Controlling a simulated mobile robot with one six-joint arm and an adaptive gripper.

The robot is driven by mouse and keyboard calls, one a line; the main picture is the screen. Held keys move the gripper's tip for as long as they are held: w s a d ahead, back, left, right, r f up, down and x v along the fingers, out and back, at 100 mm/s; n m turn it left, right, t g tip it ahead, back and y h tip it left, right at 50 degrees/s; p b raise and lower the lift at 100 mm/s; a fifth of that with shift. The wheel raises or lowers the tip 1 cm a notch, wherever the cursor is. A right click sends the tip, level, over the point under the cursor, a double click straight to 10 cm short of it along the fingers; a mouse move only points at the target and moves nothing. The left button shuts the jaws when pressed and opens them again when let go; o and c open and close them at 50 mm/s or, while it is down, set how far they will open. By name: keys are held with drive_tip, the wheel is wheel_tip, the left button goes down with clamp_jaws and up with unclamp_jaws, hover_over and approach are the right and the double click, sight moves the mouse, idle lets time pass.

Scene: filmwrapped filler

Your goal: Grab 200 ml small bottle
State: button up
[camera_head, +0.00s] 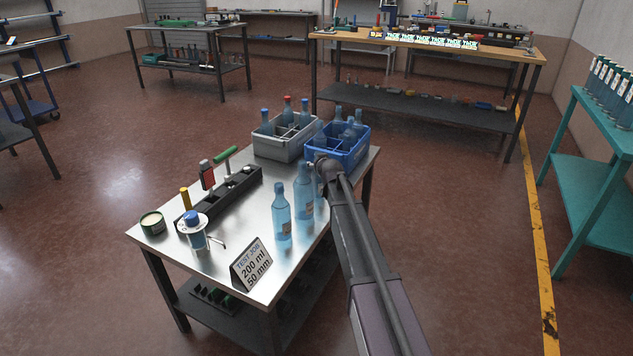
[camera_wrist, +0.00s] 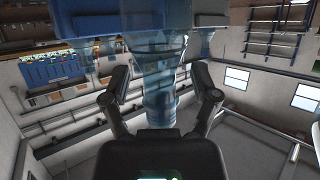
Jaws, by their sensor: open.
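My gripper (camera_wrist: 160,72) is open in the wrist view. A clear blue bottle (camera_wrist: 158,52) appears between its fingers, with gaps visible on both sides. In the head view my arm's end is beside the blue crate, and its fingers are largely hidden. Two light-blue bottles (camera_head: 282,216) (camera_head: 304,192) stand upright on the steel table's right side, left of my arm. Another seems partly hidden behind my arm's end. A sign reading "TEST JOB 200 ml 50 mm" (camera_head: 251,264) stands at the front corner. I cannot read any bottle's volume.
A grey crate (camera_head: 262,148) and a blue crate (camera_head: 345,158), both holding bottles, stand at the table's back. A black rack (camera_head: 232,199) with tools, a round tin (camera_head: 152,223) and a bottle in a white-ringed holder (camera_head: 193,232) stand left. The front middle is clear.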

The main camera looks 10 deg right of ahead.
clamp_jaws()
idle(0.3)
drive_tip(key=shift+r, duration=0.15)
wheel_tip(320, 180, up, 4)
drive_tip(key=p, duration=0.3)
drive_tip(key=shift+f+p, duration=0.25)
drive_tip(key=shift+p, duration=0.1)
drive_tip(key=s+r+p, duration=0.1)
drive_tip(key=s, duration=1.5)
drive_tip(key=shift+r, duration=0.15)
